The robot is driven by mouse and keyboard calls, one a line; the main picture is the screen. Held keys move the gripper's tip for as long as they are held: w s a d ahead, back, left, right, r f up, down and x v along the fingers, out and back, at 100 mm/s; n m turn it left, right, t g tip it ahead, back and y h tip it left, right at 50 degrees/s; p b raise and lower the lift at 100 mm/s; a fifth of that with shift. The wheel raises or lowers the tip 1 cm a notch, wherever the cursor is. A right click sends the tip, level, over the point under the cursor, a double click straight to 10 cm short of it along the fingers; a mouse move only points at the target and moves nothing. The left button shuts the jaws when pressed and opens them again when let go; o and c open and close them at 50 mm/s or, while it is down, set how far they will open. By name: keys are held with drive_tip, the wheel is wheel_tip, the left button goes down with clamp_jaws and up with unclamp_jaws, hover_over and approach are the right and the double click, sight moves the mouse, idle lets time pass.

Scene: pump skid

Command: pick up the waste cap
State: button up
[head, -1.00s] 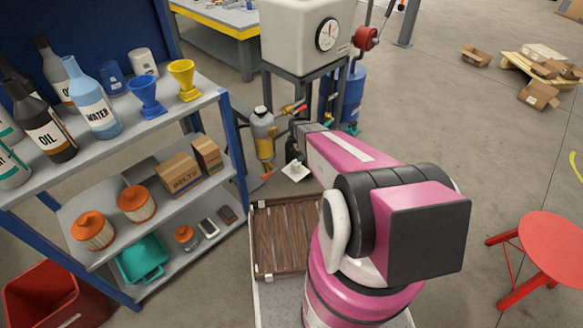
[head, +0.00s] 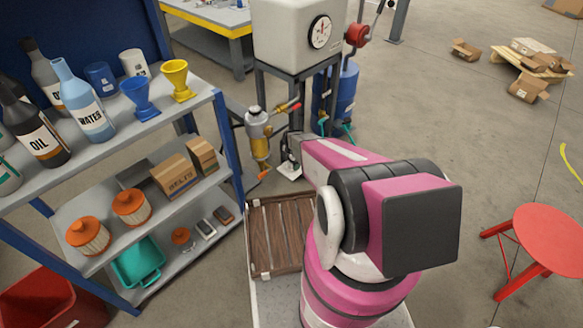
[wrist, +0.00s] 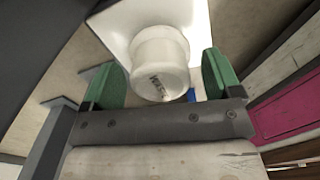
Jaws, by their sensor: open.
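The waste cap (wrist: 160,62) is a white round cap with dark lettering, hard to read, in the wrist view. It is in front of a white square plate (wrist: 122,22), which also shows on the floor side of the pump in the head view (head: 289,173). My gripper (wrist: 163,80) is open, with one green fingertip on each side of the cap. A gap shows at the left finger; the right finger is close to the cap, and I cannot tell if it touches. In the head view my gripper (head: 290,152) is small and hides the cap.
A grey and yellow pump part (head: 258,135) with a red-handled valve stands just left of my gripper. The tank stand (head: 300,80) and a blue cylinder (head: 343,95) are behind. A shelf (head: 215,100) with bottles and funnels is at left. A red stool (head: 550,245) is at right.

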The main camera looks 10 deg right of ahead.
drive_tip(key=c, duration=1.1)
drive_tip(key=shift+r, duration=0.15)
drive_tip(key=shift+r, duration=0.65)
wheel_tip(320, 180, up, 2)
drive_tip(key=shift+s+r, duration=0.1)
drive_tip(key=shift+r, duration=0.05)
drive_tip(key=s+d, duration=1)
drive_tip(key=s, duration=0.4)
drive_tip(key=shift+s+d, duration=0.2)
drive_tip(key=shift+d, duration=0.1)
